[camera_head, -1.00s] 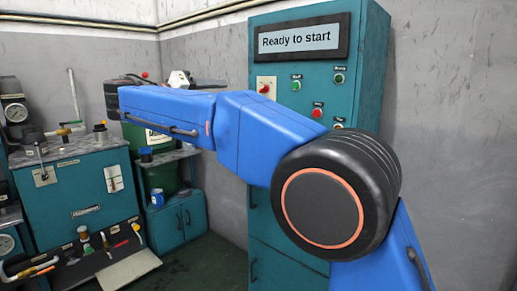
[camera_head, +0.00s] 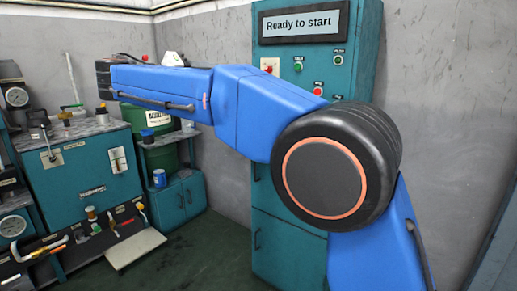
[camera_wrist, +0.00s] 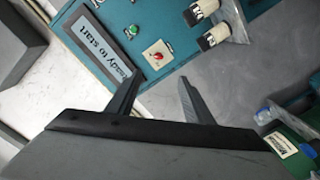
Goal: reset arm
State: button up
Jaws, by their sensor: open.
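My blue arm (camera_head: 240,108) stretches across the head view from the lower right to the upper left, with a large black joint in front. My gripper (camera_wrist: 157,88) shows in the wrist view as two dark fingers, spread apart with nothing between them. The fingers appear over the teal control cabinet and the grey wall. In the head view the gripper is mostly hidden behind the arm's far end.
The teal control cabinet (camera_head: 285,210) with a "Ready to start" display (camera_head: 302,24) and several buttons stands behind the arm. A teal hydraulic bench (camera_head: 80,165) with gauges is on the left. A green drum (camera_head: 160,122) stands between them. Dark floor is clear in front.

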jog(key=d+f+n+g+y, duration=0.1)
jog(key=d+f+g, duration=0.15)
jog(key=d, duration=0.75)
jog(key=d+f+g+y, duration=0.1)
jog(key=d+f, duration=0.3)
jog(key=d, duration=0.6)
jog(key=s+d+f+g+y, duration=0.1)
jog(key=s+d+f+g, duration=0.1)
jog(key=s+d+f, duration=0.45)
jog(key=s+d+f+g+y, duration=0.1)
jog(key=s+d+f, duration=0.15)
jog(key=d, duration=0.65)
jog(key=s+d+f+g+y, duration=0.1)
jog(key=s+d+f+y, duration=0.1)
jog(key=s+d+f, duration=0.35)
jog(key=s+d+f+g+y, duration=0.1)
jog(key=s+d+f+g, duration=0.15)
jog(key=s+f, duration=0.65)
jog(key=s+f+m+y, duration=0.1)
jog(key=s+f+y, duration=0.1)
jog(key=s+f, duration=0.4)
jog(key=s+f+m+t+y, duration=0.1)
jog(key=s+f, duration=0.4)
jog(key=s, duration=0.5)
jog(key=shift+d+f+m+y, duration=0.3)
jog(key=shift+d+f+y, duration=0.05)
jog(key=shift+y, duration=0.05)
